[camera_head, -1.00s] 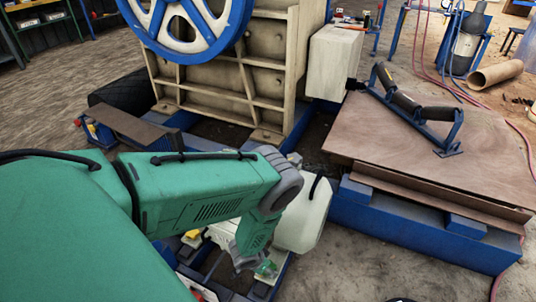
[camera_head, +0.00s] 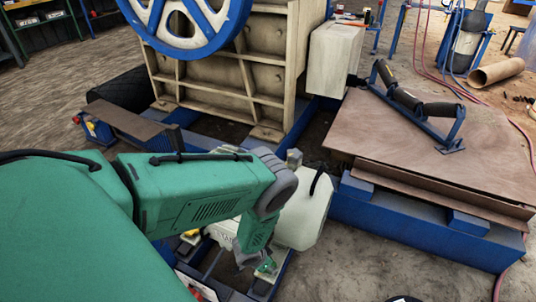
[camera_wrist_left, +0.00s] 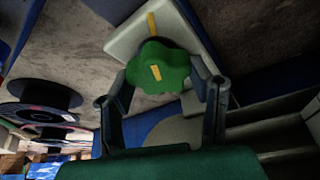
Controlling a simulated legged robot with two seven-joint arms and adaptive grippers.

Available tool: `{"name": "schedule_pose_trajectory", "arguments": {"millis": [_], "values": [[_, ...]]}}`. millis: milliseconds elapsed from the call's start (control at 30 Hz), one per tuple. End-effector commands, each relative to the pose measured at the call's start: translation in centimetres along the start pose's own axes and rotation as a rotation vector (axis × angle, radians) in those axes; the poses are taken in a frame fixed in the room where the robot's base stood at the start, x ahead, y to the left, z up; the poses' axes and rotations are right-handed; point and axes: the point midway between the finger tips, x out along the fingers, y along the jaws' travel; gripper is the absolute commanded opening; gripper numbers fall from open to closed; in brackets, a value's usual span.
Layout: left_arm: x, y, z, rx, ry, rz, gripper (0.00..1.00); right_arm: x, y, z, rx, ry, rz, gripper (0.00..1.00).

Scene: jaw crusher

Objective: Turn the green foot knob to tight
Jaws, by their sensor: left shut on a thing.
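The green foot knob (camera_wrist_left: 160,66) is a lobed knob with a yellow mark, in the middle of the left wrist view. It sits against a pale plate (camera_wrist_left: 122,43) bearing a yellow line; the two marks look roughly in line. My left gripper (camera_wrist_left: 163,78) has one finger on each side of the knob and is shut on it. In the head view my left gripper (camera_head: 252,264) points down at the low blue frame, and a small green part of the knob (camera_head: 268,266) shows beside it. The fingertip contacts are partly hidden. My right gripper is not in view.
A brown plate (camera_head: 430,150) on a blue base (camera_head: 420,232) lies to the right. Bare floor is free at the lower right.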

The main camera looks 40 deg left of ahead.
Motion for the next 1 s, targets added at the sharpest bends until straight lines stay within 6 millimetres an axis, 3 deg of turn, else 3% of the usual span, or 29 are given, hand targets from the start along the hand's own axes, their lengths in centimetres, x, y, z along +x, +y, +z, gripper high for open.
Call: {"name": "schedule_pose_trajectory", "arguments": {"millis": [367, 400, 467, 833, 1000], "values": [[0.0, -0.1, 0.0, 0.073, 0.000, 0.029, 0.18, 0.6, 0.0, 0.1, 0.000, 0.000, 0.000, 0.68], [0.0, -0.1, 0.1, 0.073, -0.001, 0.029, 0.51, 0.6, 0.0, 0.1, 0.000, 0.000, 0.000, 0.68], [0.0, -0.1, 0.0, 0.073, -0.001, 0.029, 0.68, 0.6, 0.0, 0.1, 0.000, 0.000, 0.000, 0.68], [-0.2, 0.0, 0.0, 0.072, 0.000, 0.030, 0.68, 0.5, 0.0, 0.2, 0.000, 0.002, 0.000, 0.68], [-1.9, -0.1, -0.1, 0.071, 0.000, 0.029, 0.68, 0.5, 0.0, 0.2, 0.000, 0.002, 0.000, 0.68]]}}
